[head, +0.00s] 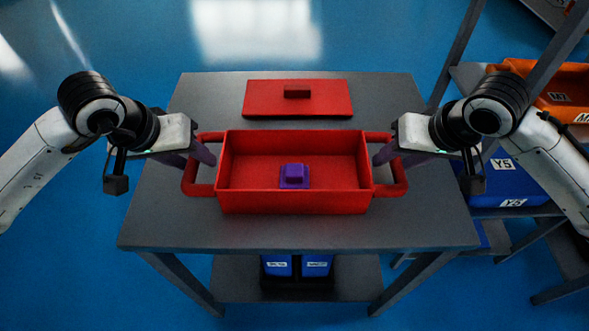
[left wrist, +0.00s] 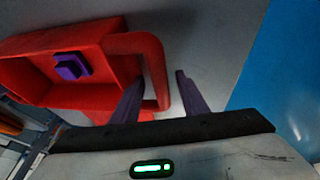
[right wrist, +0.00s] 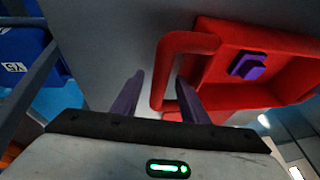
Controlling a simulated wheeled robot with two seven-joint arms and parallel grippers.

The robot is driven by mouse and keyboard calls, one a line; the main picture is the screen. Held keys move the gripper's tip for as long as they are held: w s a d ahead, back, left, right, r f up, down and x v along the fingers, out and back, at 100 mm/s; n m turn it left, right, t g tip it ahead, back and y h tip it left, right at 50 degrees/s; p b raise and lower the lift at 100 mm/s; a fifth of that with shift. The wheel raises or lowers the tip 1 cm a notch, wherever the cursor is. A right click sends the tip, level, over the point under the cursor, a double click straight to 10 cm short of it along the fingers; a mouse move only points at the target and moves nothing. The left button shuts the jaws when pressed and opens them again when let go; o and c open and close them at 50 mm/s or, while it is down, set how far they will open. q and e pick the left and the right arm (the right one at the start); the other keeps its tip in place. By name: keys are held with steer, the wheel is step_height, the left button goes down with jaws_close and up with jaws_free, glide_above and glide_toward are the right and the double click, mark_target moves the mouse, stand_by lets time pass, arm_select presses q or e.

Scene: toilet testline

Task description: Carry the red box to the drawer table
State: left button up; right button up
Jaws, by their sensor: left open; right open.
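The red box (head: 293,201) stands open on the grey table, with a loop handle at each short end and a small purple block (head: 294,176) inside. My left gripper (head: 204,155) is open at the left handle (head: 199,189). In the left wrist view its fingers (left wrist: 158,95) stand on either side of the handle bar (left wrist: 159,75). My right gripper (head: 384,156) is open at the right handle (head: 398,187). In the right wrist view its fingers (right wrist: 160,95) stand on either side of that handle (right wrist: 163,75). I cannot tell whether the fingers touch the handles.
A red lid (head: 297,99) with a small knob lies behind the box on the grey table (head: 140,225). Blue bins (head: 317,265) sit on the table's lower shelf. A rack (head: 455,50) with an orange bin (head: 560,95) and a blue bin (head: 505,180) stands at the right. Blue floor (head: 370,40) beyond the table is clear.

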arm_select(q)
steer(key=shift+w+d+f, duration=0.1)
steer(key=shift+w+f, duration=0.1)
steer(key=shift+f, duration=0.35)
arm_select(e)
steer(key=shift+w+a+f, duration=0.1)
steer(key=shift+w+f, duration=0.1)
steer(key=shift+f, duration=0.4)
arm_select(q)
jaws_close()
arm_select(e)
jaws_close()
steer(key=shift+r, duration=0.1)
